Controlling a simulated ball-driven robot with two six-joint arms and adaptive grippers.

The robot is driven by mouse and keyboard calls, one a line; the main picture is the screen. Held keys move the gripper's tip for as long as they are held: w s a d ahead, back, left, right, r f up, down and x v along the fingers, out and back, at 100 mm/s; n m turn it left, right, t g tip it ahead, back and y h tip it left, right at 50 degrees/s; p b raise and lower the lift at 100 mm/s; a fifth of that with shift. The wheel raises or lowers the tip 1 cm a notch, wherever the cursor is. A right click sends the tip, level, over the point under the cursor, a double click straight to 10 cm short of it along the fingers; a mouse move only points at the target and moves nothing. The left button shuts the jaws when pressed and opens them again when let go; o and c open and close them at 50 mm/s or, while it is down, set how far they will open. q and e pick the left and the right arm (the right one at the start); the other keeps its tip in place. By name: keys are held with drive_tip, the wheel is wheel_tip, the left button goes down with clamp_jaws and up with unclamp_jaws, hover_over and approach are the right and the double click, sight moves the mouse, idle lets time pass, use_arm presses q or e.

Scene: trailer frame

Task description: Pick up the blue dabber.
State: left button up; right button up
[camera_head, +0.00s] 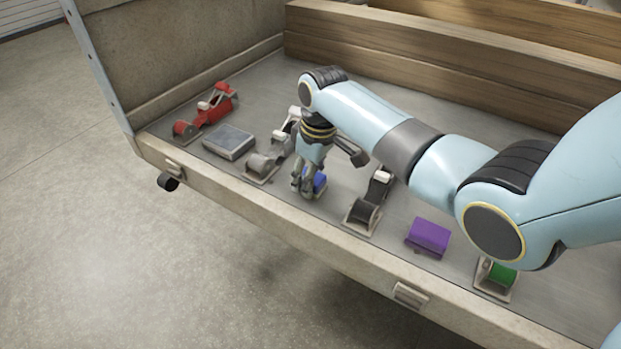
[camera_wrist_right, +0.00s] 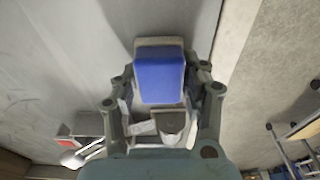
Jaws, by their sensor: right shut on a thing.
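The blue dabber (camera_head: 320,182) shows as a small blue patch beside my right gripper (camera_head: 308,188) near the front edge of the trailer bed. In the right wrist view the blue dabber (camera_wrist_right: 160,78) has a blue block top with a pale rim. It sits between the two fingers of my right gripper (camera_wrist_right: 161,84), which is shut on it. The fingers hide much of its sides. I cannot tell whether it touches the bed. My left gripper is not in view.
Left of the gripper stand a grey-white roller holder (camera_head: 262,166), a grey box (camera_head: 228,142) and a red roller holder (camera_head: 205,112). Right of it are a black roller holder (camera_head: 364,212), a purple block (camera_head: 428,236) and a green roller holder (camera_head: 499,276). Wooden beams (camera_head: 420,50) lie behind.

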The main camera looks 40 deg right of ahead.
wheel_tip(320, 180, up, 4)
drive_tip(key=shift+w+f+p, duration=0.1)
drive_tip(key=shift+p, duration=0.3)
drive_tip(key=s+d+r+p, duration=0.2)
drive_tip(key=s+d+r, duration=0.3)
drive_tip(key=s, duration=0.5)
wheel_tip(320, 180, up, 2)
drive_tip(key=shift+s+d, duration=0.15)
drive_tip(key=shift+d, duration=0.25)
drive_tip(key=o, duration=0.6)
drive_tip(key=c, duration=0.4)
drive_tip(key=shift+c, duration=0.2)
